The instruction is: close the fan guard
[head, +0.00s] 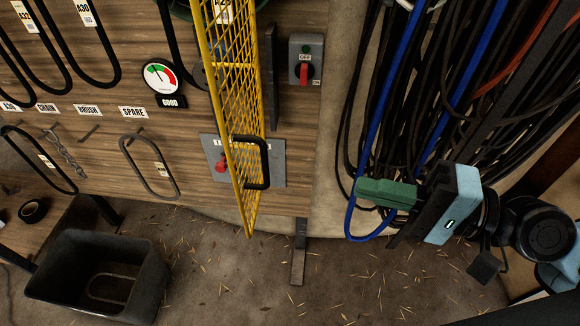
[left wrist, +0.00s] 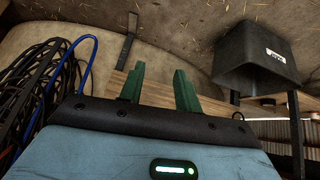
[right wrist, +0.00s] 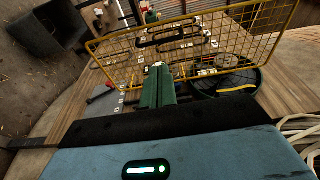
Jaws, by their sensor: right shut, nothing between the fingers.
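The fan guard (head: 238,110) is a yellow wire-mesh frame with a black handle (head: 264,162). It stands swung out from the wooden wall, seen nearly edge-on in the head view. The right wrist view shows its mesh (right wrist: 245,30) broadside beyond my fingers, with a dark green round housing (right wrist: 205,84) on the wall. My right gripper (head: 362,192) is shut and empty, to the right of the guard and apart from it; its green fingers also show in the right wrist view (right wrist: 158,72). My left gripper (left wrist: 158,80) is open and empty in the left wrist view, outside the head view.
Black and blue cables (head: 400,100) hang at right. A black bin (head: 95,278) stands on the floor at left. Belts (head: 150,168) hang on the wall.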

